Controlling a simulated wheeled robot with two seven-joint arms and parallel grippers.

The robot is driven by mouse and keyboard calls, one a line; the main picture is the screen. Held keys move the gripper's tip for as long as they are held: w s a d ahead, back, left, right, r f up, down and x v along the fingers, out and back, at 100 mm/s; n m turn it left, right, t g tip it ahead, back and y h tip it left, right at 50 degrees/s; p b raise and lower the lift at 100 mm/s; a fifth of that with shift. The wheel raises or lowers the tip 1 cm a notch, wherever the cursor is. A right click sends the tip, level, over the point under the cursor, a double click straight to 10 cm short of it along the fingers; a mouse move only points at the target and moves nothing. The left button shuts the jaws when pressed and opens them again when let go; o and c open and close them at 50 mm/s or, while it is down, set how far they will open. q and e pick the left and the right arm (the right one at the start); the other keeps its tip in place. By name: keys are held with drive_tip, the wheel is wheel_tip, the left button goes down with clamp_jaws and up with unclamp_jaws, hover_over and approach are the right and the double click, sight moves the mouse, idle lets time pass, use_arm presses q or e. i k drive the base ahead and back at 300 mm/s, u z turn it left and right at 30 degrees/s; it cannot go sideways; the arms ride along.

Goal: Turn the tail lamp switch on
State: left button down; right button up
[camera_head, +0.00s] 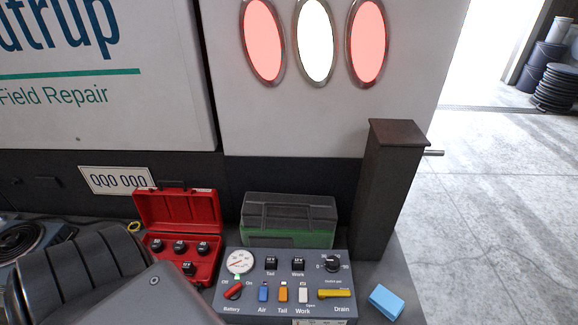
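The grey control panel (327,284) lies at the bottom centre. It has a black switch labelled Tail (271,263) at its upper left-middle, and a similar black switch labelled Work (298,264) to the right. Whether either switch is on or off is too small to tell. Three oval lamps are on the white vehicle wall above: a left red lamp (263,40), a middle white lamp (314,40) and a right red lamp (367,42). My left arm's dark links fill the lower left corner, but its gripper fingers are not visible. My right gripper is out of view.
The panel also carries a red battery knob (234,292), a gauge (239,261), coloured connectors and a black dial (332,263). An open red case (176,211), a green-black box (289,220), a dark post (384,195) and a blue block (386,301) surround it.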

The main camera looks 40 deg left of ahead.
sight(283, 293)
drive_tip(key=z, duration=0.7)
drive_tip(key=k, duration=0.9)
drive_tip(key=u, duration=0.95)
drive_tip(key=i, duration=0.5)
